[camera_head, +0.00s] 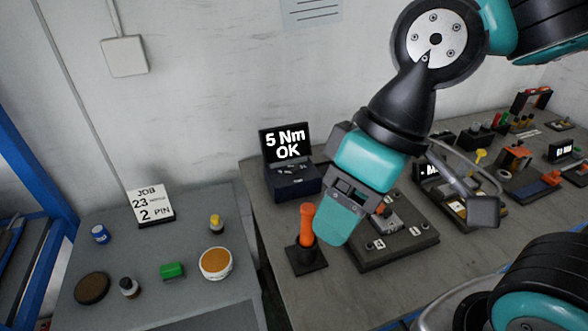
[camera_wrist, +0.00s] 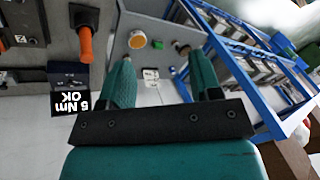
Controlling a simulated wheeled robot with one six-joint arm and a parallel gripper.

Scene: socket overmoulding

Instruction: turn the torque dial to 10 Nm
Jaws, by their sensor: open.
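A dark screen (camera_head: 286,144) reads "5 Nm OK" and stands at the back of a dark blue box (camera_head: 297,187) on the right-hand table. Small dark parts show on the box top, but I cannot make out a dial or its setting. The screen also shows upside down at the left of the wrist view (camera_wrist: 72,103). My gripper (camera_head: 331,228) is to the right of the box and in front of it, above the table. In the wrist view its two teal fingers (camera_wrist: 154,54) are apart with nothing held between them.
An orange-handled tool (camera_head: 307,226) stands upright in a dark holder beside my gripper. A dark fixture plate (camera_head: 400,246) lies partly behind the gripper. The left table (camera_head: 190,285) carries a "JOB 23, 2 PIN" card (camera_head: 150,207), a green block (camera_head: 172,270) and an orange-topped round container (camera_head: 215,263).

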